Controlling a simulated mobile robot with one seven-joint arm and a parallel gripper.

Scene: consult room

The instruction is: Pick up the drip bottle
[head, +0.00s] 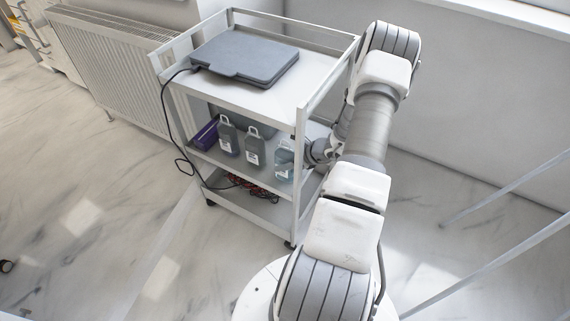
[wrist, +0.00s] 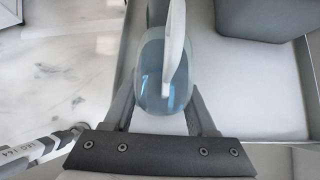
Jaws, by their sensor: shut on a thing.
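A clear bluish drip bottle (wrist: 154,88) with a pale hanging loop stands between the fingers of my gripper (wrist: 160,105) in the wrist view. The gripper is shut on it. In the head view it appears to be the rightmost bottle (head: 284,162) on the cart's middle shelf, with my arm reaching in from the right side. The fingers are mostly hidden there by the cart's post and the bottle. I cannot tell whether the bottle still touches the shelf.
Two similar bottles (head: 254,149) stand to its left, beside a purple box (head: 205,134) and a dark grey bin (wrist: 262,18). The white cart (head: 299,200) has posts and rails close to my arm. A grey flat device (head: 245,55) lies on top; cables (head: 250,186) lie below.

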